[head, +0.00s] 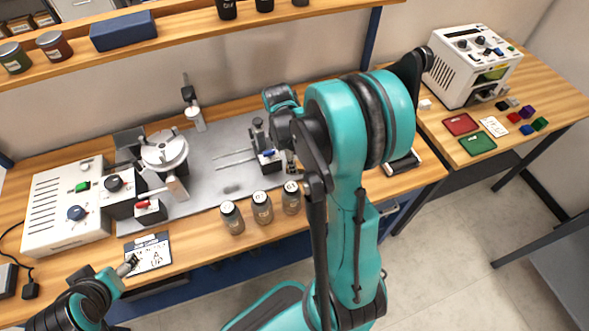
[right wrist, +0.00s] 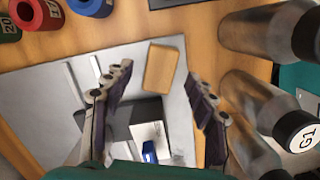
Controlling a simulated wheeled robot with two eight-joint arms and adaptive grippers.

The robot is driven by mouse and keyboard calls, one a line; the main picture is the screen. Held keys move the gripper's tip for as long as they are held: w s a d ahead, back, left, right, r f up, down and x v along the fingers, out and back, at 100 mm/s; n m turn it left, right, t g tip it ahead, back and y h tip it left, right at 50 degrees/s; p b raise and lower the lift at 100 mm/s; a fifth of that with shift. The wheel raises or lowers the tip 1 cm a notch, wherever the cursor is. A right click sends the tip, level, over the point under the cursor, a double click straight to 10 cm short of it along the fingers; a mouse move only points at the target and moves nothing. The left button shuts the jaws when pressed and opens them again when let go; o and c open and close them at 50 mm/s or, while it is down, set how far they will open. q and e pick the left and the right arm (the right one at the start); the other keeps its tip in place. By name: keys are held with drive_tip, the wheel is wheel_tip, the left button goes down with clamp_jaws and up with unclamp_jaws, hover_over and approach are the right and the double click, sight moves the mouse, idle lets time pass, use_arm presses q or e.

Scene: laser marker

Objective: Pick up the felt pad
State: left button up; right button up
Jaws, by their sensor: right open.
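A tan, rounded rectangular pad, which looks like the felt pad (right wrist: 161,68), lies flat on the grey plate (right wrist: 178,43) in the right wrist view. In the head view I cannot make it out; my right arm covers that area. My right gripper (right wrist: 158,76) is open, its two fingers on either side of the pad in the picture, with nothing between them. I cannot tell how high it is above the pad. My left gripper (head: 131,264) is low at the left, by a small printed card (head: 151,254); its fingers are too small to read.
Metal jars (head: 262,207) stand at the bench's front edge, close to my right gripper in the wrist view (right wrist: 262,30). A small stand with a blue part (head: 268,155) is on the plate. Coloured rings (right wrist: 43,12) lie nearby. A white machine (head: 66,208) fills the left.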

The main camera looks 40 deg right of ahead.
drive_tip(key=shift+d+f, duration=0.15)
drive_tip(key=shift+f, duration=0.75)
drive_tip(key=shift+s, duration=0.1)
drive_tip(key=shift+r, duration=0.1)
drive_tip(key=shift+c, duration=0.3)
drive_tip(key=c, duration=1.2)
drive_tip(key=shift+r, duration=0.1)
wheel_tip(320, 180, up, 10)
drive_tip(key=p, duration=0.4)
